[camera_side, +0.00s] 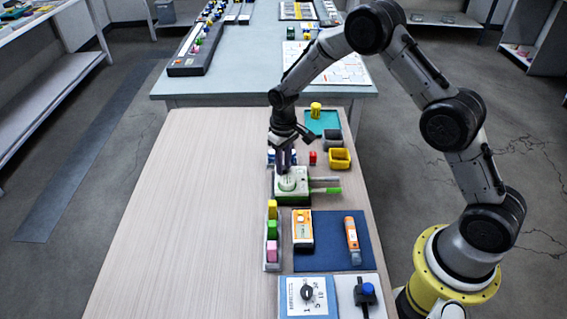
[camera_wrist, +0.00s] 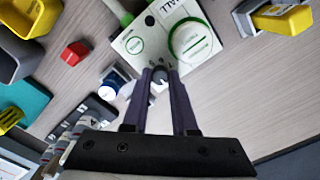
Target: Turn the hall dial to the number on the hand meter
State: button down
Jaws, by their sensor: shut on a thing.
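The hall box (camera_side: 299,197) is a white and green unit beneath my gripper; in the wrist view its white top (camera_wrist: 150,42) reads "HALL" and has a green-ringed disc. My gripper (camera_side: 285,172) points down at the box. In the wrist view its dark fingers (camera_wrist: 160,78) are closed on the small grey hall dial (camera_wrist: 159,74) at the box's near edge. Marks around the dial are too small and covered to read surely. The likely hand meter (camera_side: 303,230) is an orange and white device on a blue mat; its number is too small to read.
A rack (camera_side: 272,257) holds yellow, green and pink blocks. A second orange tool (camera_side: 352,240) lies on the blue mat (camera_side: 328,253). A red block (camera_side: 313,158), yellow bin (camera_side: 340,159) and teal tray (camera_side: 318,122) stand beyond the box. The table's left side is clear.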

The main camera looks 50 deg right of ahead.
jog(key=m, duration=0.4)
jog(key=shift+m, duration=2.2)
jog(key=c, duration=0.7)
grip_release()
notch_tip(320, 180, up, 14)
jog(key=shift+f, duration=0.1)
